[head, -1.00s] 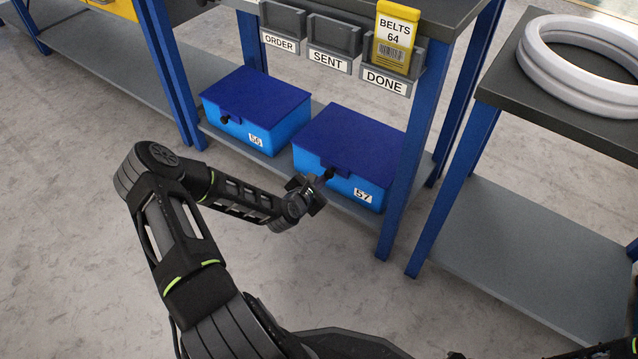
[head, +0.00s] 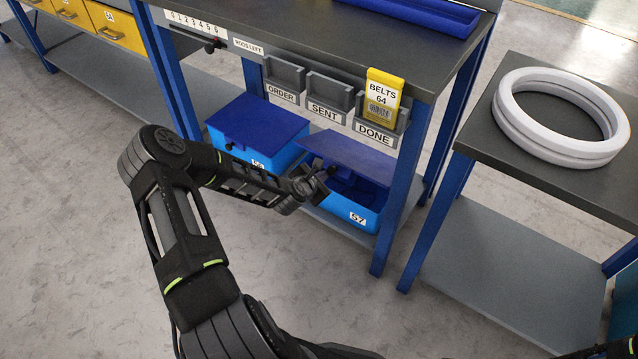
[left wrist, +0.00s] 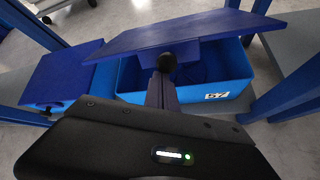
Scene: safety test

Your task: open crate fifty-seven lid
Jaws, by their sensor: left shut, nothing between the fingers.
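Crate 57 (head: 366,216) is a light blue box on the lower shelf, with its number label at the front. Its dark blue lid (head: 352,149) is tilted up at the front, and the dark inside shows below it. The raised lid (left wrist: 190,36) and the open crate (left wrist: 236,92) also show in the left wrist view. A black knob (left wrist: 166,62) is at the lid's front edge. My left gripper (head: 318,185) is shut and empty at the lid's front, close to the knob; I cannot tell whether they touch. My right gripper is out of view.
Crate 56 (head: 285,153), with a closed lid, stands left of crate 57. A blue table leg (head: 400,200) stands close on the right. Above are the order, sent and done holders, with a yellow belts card (head: 382,97) in the done one.

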